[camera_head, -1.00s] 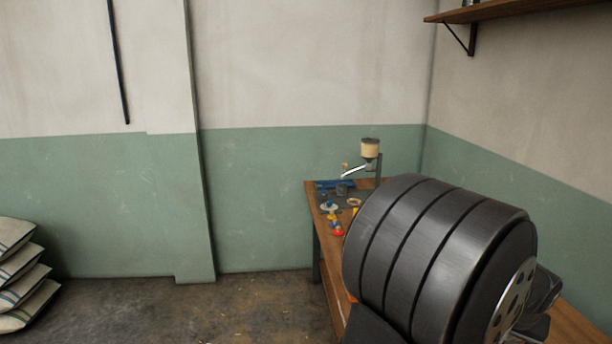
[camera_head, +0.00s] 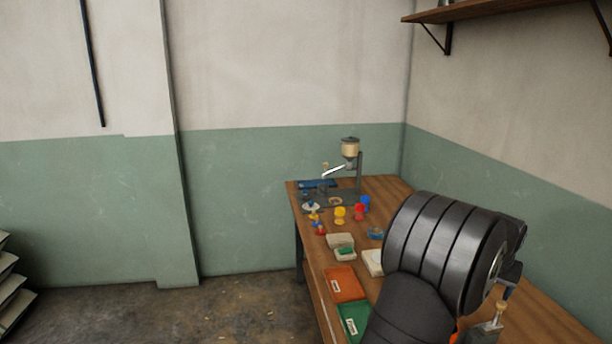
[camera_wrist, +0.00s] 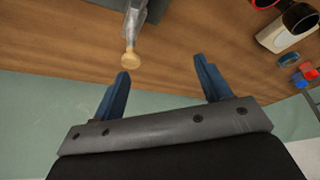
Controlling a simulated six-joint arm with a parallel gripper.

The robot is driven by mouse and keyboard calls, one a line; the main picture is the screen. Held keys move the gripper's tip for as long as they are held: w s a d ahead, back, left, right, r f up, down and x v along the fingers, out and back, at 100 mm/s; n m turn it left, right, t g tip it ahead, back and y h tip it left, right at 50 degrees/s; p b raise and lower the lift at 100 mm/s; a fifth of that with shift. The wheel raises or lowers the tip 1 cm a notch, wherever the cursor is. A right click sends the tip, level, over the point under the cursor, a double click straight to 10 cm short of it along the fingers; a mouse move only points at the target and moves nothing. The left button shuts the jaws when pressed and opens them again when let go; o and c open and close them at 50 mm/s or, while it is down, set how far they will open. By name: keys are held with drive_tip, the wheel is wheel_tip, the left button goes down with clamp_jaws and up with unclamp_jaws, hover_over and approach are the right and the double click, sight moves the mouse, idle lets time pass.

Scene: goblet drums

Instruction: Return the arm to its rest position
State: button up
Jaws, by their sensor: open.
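My gripper (camera_wrist: 167,80) shows in the wrist view with its two blue fingers spread apart and nothing between them. In the head view my dark arm covers the right part of the wooden table (camera_head: 385,187), and my gripper's fingers are hidden there.
A hopper stand (camera_head: 350,150) is at the table's far end. Small yellow (camera_head: 340,213), red (camera_head: 359,211) and blue (camera_head: 365,202) goblet-like pieces stand before it. An orange tray (camera_head: 344,284) and a green tray (camera_head: 354,320) lie at the near left edge. A shelf (camera_head: 500,12) hangs above right.

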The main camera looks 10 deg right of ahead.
drive_tip(key=w+d+f, duration=0.1)
drive_tip(key=w+f, duration=0.1)
drive_tip(key=w, duration=0.5)
drive_tip(key=w+d+f, duration=0.1)
drive_tip(key=w+f, duration=0.1)
drive_tip(key=w, duration=0.5)
drive_tip(key=shift+w+d+f+m, duration=0.25)
drive_tip(key=shift+w+d+m, duration=0.05)
drive_tip(key=shift+m, duration=0.1)
